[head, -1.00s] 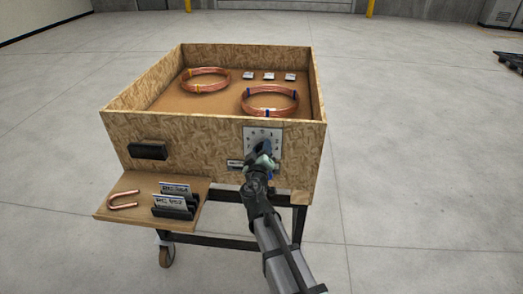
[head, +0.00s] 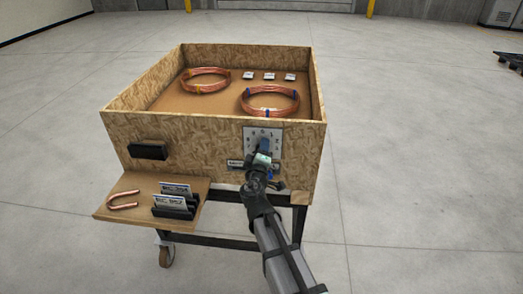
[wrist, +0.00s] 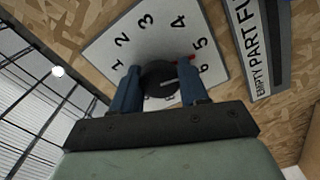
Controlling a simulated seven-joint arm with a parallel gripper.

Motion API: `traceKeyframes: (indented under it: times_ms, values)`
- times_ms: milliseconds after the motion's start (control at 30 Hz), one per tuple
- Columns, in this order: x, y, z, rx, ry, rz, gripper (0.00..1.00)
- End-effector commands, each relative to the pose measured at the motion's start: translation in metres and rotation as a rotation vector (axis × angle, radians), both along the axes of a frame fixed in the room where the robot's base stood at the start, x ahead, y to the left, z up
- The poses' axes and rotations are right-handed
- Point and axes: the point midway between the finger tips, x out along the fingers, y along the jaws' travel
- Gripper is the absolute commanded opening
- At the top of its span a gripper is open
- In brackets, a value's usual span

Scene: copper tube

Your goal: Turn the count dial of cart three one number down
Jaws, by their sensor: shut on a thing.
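The count dial's white plate (head: 277,133) is on the cart's front wall, at the right. In the wrist view the plate (wrist: 118,62) shows black numbers, 1 to 6 readable. Its round dark knob (wrist: 160,82) sits between the two blue fingers of my gripper (wrist: 160,72), which is shut on it. A red pointer (wrist: 187,58) shows beside the right finger, near the 5 and 6. The plate's lower part is hidden by my gripper. In the head view my gripper (head: 264,147) covers the knob.
The wooden cart (head: 215,160) holds two copper coils, one at the left (head: 205,70) and one at the right (head: 270,92), and small white cards (head: 269,76). A side shelf (head: 110,215) carries a bent copper tube (head: 123,205) and black card holders (head: 175,212). A label strip (wrist: 262,60) is beside the plate.

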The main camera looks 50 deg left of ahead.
Motion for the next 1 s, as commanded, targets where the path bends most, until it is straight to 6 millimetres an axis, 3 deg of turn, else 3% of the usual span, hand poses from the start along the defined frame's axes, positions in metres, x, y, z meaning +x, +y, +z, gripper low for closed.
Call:
traceKeyframes:
  times_ms: [400, 900, 933, 1000]
  values:
    - [0.0002, -0.0002, -0.0002, -0.130, -0.129, -0.001, 0.13]
    - [0.0003, -0.0002, -0.0002, -0.144, -0.144, -0.001, 0.13]
    - [0.0003, -0.0002, -0.0002, -0.144, -0.144, -0.001, 0.45]
    - [0.0003, -0.0002, -0.0002, -0.144, -0.144, -0.001, 0.51]
